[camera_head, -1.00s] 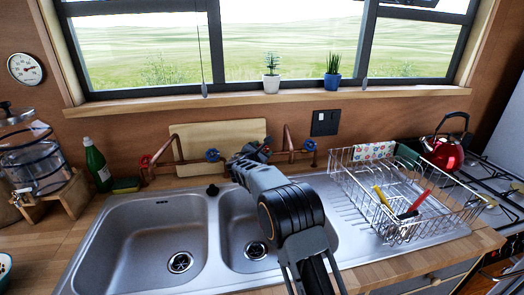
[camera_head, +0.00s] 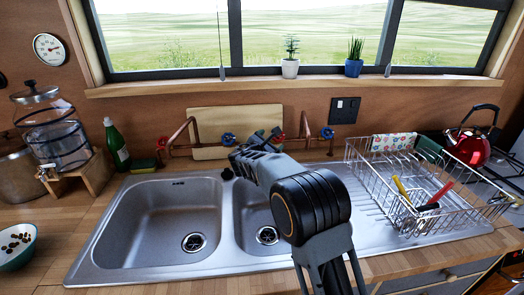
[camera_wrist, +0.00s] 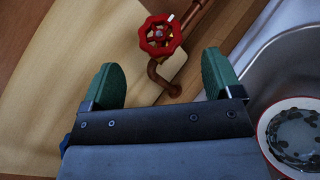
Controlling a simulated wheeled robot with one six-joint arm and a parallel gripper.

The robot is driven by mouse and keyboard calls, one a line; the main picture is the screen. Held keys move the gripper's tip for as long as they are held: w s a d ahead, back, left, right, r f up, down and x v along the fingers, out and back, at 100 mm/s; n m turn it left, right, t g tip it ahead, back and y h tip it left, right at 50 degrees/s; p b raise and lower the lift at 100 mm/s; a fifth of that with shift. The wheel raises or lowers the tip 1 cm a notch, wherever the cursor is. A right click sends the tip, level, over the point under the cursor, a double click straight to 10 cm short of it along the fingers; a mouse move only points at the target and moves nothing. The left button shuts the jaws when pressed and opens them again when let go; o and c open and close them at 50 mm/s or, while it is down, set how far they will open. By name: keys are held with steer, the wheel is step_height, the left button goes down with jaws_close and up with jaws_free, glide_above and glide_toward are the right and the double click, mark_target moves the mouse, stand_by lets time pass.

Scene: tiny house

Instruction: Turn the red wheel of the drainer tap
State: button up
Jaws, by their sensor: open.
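A red wheel (camera_wrist: 159,35) sits on a copper pipe (camera_wrist: 158,76) in the wrist view, just beyond my gripper (camera_wrist: 162,68). Its two green fingers are spread apart with nothing between them but the pipe's bend and the surface behind. The wheel lies ahead of the fingertips, and I see no contact. In the head view, my gripper (camera_head: 264,138) is at the pipes behind the double sink. A red wheel (camera_head: 277,134) partly shows there beside the fingers. My own arm hides part of this area.
Blue wheels stand on the pipes left (camera_head: 229,139) and right (camera_head: 327,133) of my gripper. A cutting board (camera_head: 215,116) leans behind the pipes. A wire dish rack (camera_head: 370,178) stands at right. A round red-rimmed thing (camera_wrist: 268,127) shows in the wrist view.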

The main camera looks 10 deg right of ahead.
steer(key=v, duration=0.7)
steer(key=shift+b, duration=0.35)
stand_by(1.0)
